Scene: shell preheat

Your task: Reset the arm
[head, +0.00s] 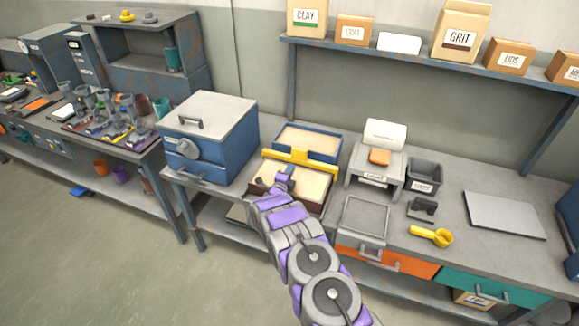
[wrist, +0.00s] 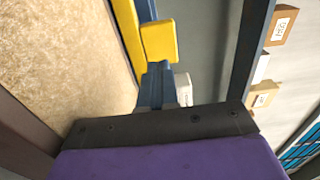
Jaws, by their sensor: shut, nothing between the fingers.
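My arm reaches from the bottom of the head view toward the middle of the workbench. My gripper (head: 284,180) is over the near part of a sand-filled box (head: 318,206), just in front of a yellow bar with a raised block (head: 299,155). It is shut with nothing in it. In the wrist view my gripper (wrist: 158,72) points toward the yellow bar (wrist: 128,35), with pale sand (wrist: 65,60) to its left. I cannot tell whether the gripper touches the box.
To the right are a grey stand (head: 360,180), a dark bin (head: 424,173), a yellow scoop (head: 432,236) and a flat grey plate (head: 504,215). A shelf (head: 400,58) with labelled boxes runs above.

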